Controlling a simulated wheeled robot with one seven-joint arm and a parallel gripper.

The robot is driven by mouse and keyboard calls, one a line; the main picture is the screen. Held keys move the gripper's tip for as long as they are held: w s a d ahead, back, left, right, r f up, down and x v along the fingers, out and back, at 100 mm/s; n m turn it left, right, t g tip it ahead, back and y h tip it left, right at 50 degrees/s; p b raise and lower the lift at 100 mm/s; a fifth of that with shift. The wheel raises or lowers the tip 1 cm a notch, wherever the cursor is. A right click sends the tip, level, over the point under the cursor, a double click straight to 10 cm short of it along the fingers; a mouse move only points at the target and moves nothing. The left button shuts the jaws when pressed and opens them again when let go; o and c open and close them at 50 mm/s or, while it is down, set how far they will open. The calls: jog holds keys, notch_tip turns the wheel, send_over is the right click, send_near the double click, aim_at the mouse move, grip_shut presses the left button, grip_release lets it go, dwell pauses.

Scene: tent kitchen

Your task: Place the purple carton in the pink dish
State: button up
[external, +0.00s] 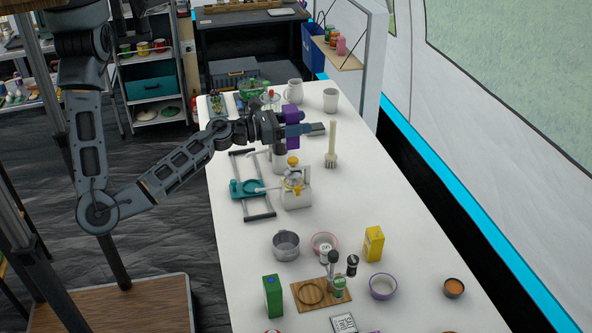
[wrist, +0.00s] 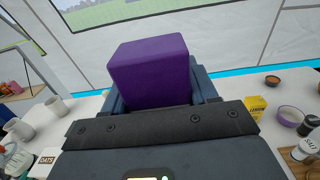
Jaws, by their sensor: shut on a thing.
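The purple carton (external: 292,141) is between the fingers of my gripper (external: 298,130), held above the far part of the white table. In the wrist view the purple carton (wrist: 150,72) stands up between the dark blue fingers, and my gripper is shut on it. A pink-rimmed dish (external: 314,239) sits on the table nearer the camera, right of a grey metal pot. A small pale container overlaps its front, and I cannot tell whether it is inside or in front. I cannot make out the pink dish in the wrist view.
A purple-rimmed bowl (external: 383,293), yellow carton (external: 374,244), grey pot (external: 286,246), green carton (external: 272,296) and wooden board (external: 309,296) crowd the near table. The right-middle tabletop is clear.

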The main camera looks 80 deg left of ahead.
jog(key=s+d+f+n+y+b, duration=0.1)
jog(key=d+f+y+b, duration=0.2)
jog(key=d, duration=0.5)
jog(key=s+d+f+n+g+y+b, duration=0.1)
jog(key=d+f+n+y+b, duration=0.2)
jog(key=d, duration=0.6)
jog(key=s+d+f+y+b, duration=0.1)
jog(key=s+d+f+b, duration=0.15)
jog(key=d+b, duration=0.4)
jog(key=w+a+f+p, duration=0.4)
jog(key=w+a+f, duration=0.2)
jog(key=w+f, duration=0.3)
notch_tip(320, 180, down, 2)
jog(key=shift+a+f, duration=0.15)
jog(key=shift+f, duration=0.05)
jog(key=shift+w+f+b, duration=0.1)
jog(key=shift+f+b, duration=0.55)
jog(key=shift+b, duration=0.3)
